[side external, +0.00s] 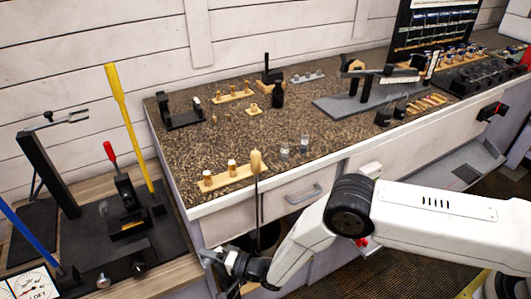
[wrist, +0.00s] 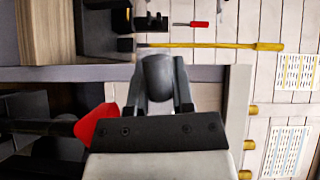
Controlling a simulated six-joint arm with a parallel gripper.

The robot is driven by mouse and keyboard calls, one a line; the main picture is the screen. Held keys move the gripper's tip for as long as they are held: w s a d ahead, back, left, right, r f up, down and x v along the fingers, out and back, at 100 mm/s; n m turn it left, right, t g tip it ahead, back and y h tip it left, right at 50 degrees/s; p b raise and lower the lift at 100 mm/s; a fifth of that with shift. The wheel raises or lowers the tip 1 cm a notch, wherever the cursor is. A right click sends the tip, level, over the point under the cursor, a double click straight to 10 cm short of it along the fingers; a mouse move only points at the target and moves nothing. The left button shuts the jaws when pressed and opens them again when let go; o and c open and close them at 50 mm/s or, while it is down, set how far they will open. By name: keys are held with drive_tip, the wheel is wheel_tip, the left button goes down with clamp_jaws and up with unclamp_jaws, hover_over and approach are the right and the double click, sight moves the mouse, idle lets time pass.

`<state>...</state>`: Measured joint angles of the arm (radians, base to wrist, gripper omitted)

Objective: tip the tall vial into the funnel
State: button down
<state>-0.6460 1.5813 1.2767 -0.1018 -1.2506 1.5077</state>
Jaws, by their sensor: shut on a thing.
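My gripper (side external: 222,258) is low in front of the cabinet, below the countertop's front edge. In the wrist view my gripper (wrist: 158,100) has its two fingers on either side of a dark grey rounded piece (wrist: 158,75) and is shut on it. I cannot tell whether this piece is a vial. Two small clear vials stand upright on the speckled counter: a slightly taller one (side external: 304,143) and a shorter one (side external: 285,151). They are well apart from my gripper. I cannot make out a funnel in either view.
A wooden block with pegs (side external: 228,178) sits at the counter's front edge, near a wooden-handled rod (side external: 256,163). A dark bottle (side external: 278,95) stands further back. A yellow shaft (side external: 128,125) rises from the left bench. A red-and-black part (wrist: 97,125) is left of my fingers.

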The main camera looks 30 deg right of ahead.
drive_tip(key=m, duration=0.1)
drive_tip(key=r+m+t, duration=0.1)
drive_tip(key=m, duration=0.1)
drive_tip(key=shift+d+r+m+y, duration=0.15)
drive_tip(key=shift+d+m+y, duration=0.1)
drive_tip(key=shift+m+y, duration=0.15)
drive_tip(key=shift+w+d+r+m+t, duration=0.15)
drive_tip(key=shift+m+t, duration=0.1)
drive_tip(key=shift+m, duration=0.3)
drive_tip(key=shift+d+r+m+t, duration=0.1)
drive_tip(key=shift+r+m+t, duration=0.15)
drive_tip(key=shift+m, duration=0.35)
drive_tip(key=shift+w+d+r+m+t, duration=0.1)
drive_tip(key=shift+m+t, duration=0.2)
drive_tip(key=shift+m, duration=0.25)
idle(1.8)
